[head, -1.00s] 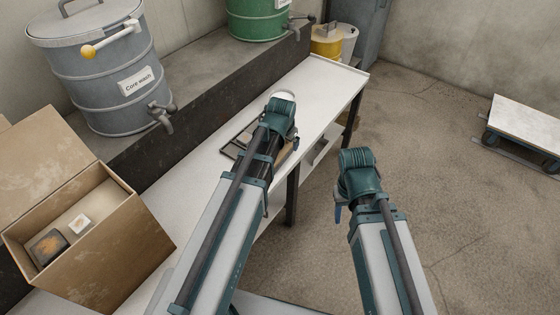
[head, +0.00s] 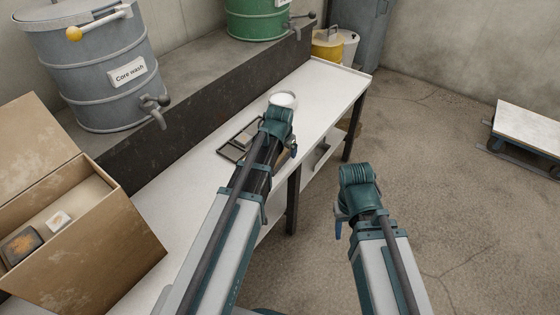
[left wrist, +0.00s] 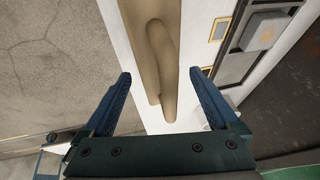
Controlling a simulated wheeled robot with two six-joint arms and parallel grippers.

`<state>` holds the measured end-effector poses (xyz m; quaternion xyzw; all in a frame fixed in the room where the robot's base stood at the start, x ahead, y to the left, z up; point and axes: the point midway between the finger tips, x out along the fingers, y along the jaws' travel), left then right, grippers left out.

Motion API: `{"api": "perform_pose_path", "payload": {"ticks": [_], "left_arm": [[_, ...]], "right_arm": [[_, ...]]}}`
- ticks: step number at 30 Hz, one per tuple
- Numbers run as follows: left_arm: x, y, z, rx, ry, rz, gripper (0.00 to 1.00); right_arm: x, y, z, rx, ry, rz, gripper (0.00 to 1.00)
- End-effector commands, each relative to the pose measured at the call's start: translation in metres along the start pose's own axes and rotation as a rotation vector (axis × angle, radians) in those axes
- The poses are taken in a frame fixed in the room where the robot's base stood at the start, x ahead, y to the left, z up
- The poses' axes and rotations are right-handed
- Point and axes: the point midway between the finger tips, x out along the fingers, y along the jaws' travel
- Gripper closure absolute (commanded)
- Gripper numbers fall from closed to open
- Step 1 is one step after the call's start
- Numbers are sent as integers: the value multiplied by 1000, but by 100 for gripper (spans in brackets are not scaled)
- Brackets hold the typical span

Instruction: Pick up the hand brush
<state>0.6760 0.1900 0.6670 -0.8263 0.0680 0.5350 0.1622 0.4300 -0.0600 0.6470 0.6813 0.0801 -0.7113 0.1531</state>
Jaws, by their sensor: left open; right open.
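A tan, elongated thing with a rounded raised handle, which looks like the hand brush (left wrist: 161,62), lies on the white bench in the left wrist view. In the head view my left arm hides most or all of it. My left gripper (left wrist: 160,74) is open above it, one blue finger on each side of the handle in the picture. I cannot tell how high above it the fingers are; nothing is held. My right gripper (head: 340,225) is open and empty, out over the floor to the right of the bench.
A dark tray (head: 229,152) with small blocks and a white bowl (head: 284,99) stand on the white bench (head: 196,189). An open cardboard box (head: 107,243) is at the left. A "Core wash" drum (head: 85,68) stands on the ledge behind.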

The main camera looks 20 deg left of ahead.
Motion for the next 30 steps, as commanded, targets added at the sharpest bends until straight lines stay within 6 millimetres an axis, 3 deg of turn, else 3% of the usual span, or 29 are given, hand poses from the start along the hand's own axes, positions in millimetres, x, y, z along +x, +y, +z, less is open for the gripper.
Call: {"api": "perform_pose_path", "payload": {"ticks": [6, 7, 22, 30], "left_arm": [[0, 0, 0, 0, 0, 0, 6], [0, 0, 0, 0, 0, 0, 10], [0, 0, 0, 0, 0, 0, 100], [0, 0, 0, 0, 0, 0, 100]], "right_arm": [[0, 0, 0, 0, 0, 0, 50], [0, 0, 0, 0, 0, 0, 50], [0, 0, 0, 0, 0, 0, 50], [0, 0, 0, 0, 0, 0, 50]]}}
